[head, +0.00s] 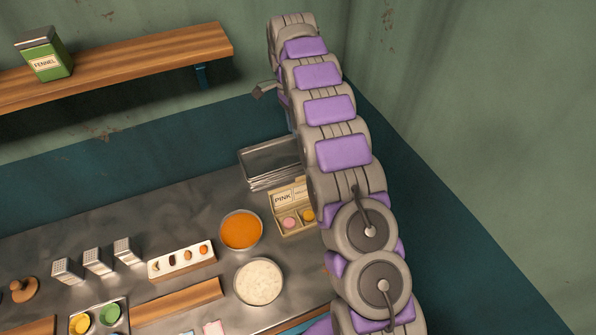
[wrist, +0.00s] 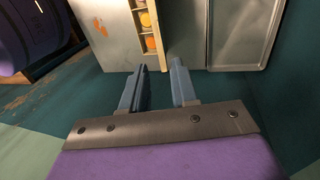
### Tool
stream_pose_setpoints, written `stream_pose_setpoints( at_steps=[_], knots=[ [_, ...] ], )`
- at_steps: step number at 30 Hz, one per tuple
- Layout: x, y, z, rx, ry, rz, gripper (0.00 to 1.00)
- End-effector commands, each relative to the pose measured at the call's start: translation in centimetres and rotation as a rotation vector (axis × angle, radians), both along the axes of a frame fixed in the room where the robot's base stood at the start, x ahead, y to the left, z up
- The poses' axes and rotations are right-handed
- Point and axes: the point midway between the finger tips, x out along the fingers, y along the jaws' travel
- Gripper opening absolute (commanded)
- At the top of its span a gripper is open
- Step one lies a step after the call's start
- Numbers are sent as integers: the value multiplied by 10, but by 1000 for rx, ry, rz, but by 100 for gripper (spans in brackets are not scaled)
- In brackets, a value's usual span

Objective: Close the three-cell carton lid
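The carton (head: 297,223) is pale, stands on the metal counter and is partly hidden behind my arm. Its lid (head: 284,198), marked PINK, is raised at the back, and a pink and an orange piece show in the open cells. In the wrist view the carton (wrist: 137,30) is at the top, with three round pieces in a row. My gripper (wrist: 158,80) is open and empty, its two blue-grey fingers apart, short of the carton in the picture. In the head view the arm's end is high up, above the counter.
Stacked metal trays (head: 268,160) lie behind the carton. A bowl of orange powder (head: 241,230) and a bowl of white grains (head: 259,282) stand to its left. A wooden shelf (head: 130,62) with a green fennel tin (head: 44,55) juts from the wall at upper left.

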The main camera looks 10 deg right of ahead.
Motion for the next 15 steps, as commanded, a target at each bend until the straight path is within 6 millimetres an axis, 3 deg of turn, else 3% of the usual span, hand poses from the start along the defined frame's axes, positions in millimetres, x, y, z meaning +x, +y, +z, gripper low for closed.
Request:
stream_pose_setpoints(
  at_steps=[15],
  knots=[
    [-15,-3,-59,0,6,1,29]
  ],
)
